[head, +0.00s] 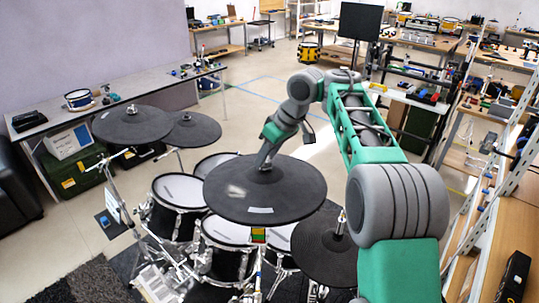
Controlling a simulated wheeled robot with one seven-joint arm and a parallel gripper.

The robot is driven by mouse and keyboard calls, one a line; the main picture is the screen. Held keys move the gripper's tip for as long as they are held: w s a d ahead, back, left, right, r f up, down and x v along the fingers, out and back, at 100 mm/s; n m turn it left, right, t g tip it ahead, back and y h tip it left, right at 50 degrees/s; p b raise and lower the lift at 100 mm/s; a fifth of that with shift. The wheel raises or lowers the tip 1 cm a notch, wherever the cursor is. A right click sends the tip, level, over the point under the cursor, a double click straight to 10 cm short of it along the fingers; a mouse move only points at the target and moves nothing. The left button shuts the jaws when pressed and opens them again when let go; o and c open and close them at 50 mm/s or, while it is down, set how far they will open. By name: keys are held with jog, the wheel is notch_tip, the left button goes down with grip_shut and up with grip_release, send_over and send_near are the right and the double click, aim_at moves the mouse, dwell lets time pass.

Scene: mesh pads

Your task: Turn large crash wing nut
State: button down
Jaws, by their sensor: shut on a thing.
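The large crash (285,193) is a broad dark pad in the middle of the head view, with a pale label on its near edge. My gripper (265,165) comes down from above at the pad's centre. It is shut on the wing nut at the top of the stand. The wing nut is small and mostly hidden by the fingers, so its angle cannot be told.
Two dark cymbal pads (133,123) stand at left. Another pad (324,247) is close at lower right. Drums with mesh heads (180,190) sit below. A long table (140,97) runs at upper left, and shelving (492,190) stands at right. Open floor lies behind the kit.

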jog(key=shift+r, duration=0.1)
jog(key=c, duration=1)
grip_release()
jog(key=shift+d, duration=0.15)
jog(key=shift+c, duration=0.2)
jog(key=shift+o, duration=0.8)
jog(key=shift+v, duration=2.2)
jog(key=s+d, duration=0.6)
jog(key=d, duration=0.4)
jog(key=shift+d+r, duration=0.3)
